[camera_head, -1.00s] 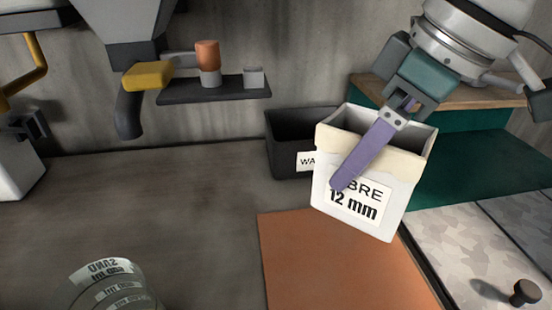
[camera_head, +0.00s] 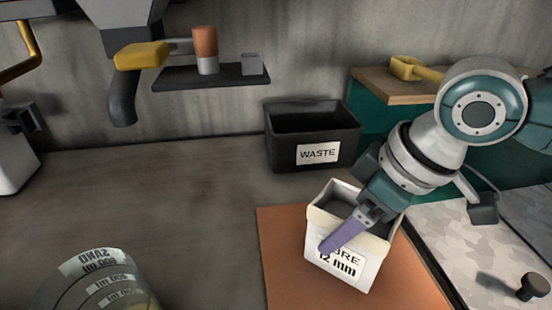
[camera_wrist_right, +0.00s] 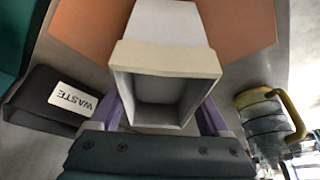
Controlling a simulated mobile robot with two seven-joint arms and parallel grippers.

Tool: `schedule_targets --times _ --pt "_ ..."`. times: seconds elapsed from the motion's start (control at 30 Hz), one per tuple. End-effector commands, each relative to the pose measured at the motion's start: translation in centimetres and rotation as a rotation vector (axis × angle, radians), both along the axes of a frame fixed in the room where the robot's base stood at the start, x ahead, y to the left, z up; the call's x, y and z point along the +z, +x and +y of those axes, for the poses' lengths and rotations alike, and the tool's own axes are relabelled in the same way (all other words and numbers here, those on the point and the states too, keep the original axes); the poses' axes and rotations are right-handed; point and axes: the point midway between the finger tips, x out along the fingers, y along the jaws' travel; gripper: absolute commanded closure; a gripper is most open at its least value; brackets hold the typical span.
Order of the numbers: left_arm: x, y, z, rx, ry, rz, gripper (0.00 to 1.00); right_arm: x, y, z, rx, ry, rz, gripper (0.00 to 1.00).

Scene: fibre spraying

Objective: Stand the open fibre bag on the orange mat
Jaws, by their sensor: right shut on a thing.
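The fibre bag (camera_head: 349,267) is white with a cream folded rim and a label, partly covered, showing "BRE 12 mm". Its top is open, and it is slightly tilted in the head view. My right gripper (camera_head: 340,238) is shut on it, with one purple finger across the label face. In the right wrist view the bag (camera_wrist_right: 165,55) sits between both purple fingers, its mouth toward the camera. The orange mat (camera_head: 283,260) lies behind and below the bag. I cannot tell whether the bag's base touches the mat. My left gripper is not in view.
A black waste bin (camera_head: 283,150) stands behind the mat. A wooden-topped teal counter (camera_head: 385,88) is at the back right, with a yellow scoop (camera_head: 408,68). A sand container (camera_head: 95,285) stands front left. The worktop (camera_head: 180,200) between is clear.

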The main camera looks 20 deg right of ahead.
Motion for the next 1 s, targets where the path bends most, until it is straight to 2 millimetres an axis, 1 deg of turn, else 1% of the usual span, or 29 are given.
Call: schedule_targets --times 0.1,0.13,0.3,0.53,0.67,0.77,1.0 --pt "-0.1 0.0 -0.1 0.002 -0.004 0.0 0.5 -0.2 0.0 0.0 0.0 0.001 -0.001 0.91" --pt "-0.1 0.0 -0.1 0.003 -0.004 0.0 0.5 -0.2 0.0 0.0 -0.001 0.0 0.0 0.19" --pt "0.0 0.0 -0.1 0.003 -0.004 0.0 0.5 -0.2 0.0 0.0 0.0 0.0 0.0 0.0" --pt "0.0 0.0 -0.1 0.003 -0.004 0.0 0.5 -0.1 0.0 0.0 0.0 -0.001 0.0 0.0" --pt "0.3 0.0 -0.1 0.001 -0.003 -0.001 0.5 0.8 -0.1 -0.2 0.0 -0.002 -0.003 0.0" --pt "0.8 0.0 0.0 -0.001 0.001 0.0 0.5 2.5 -0.7 -0.6 0.001 -0.002 -0.003 0.0" --pt "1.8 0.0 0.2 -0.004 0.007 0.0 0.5 7.6 -2.5 -1.7 0.0 -0.003 -0.003 0.0"
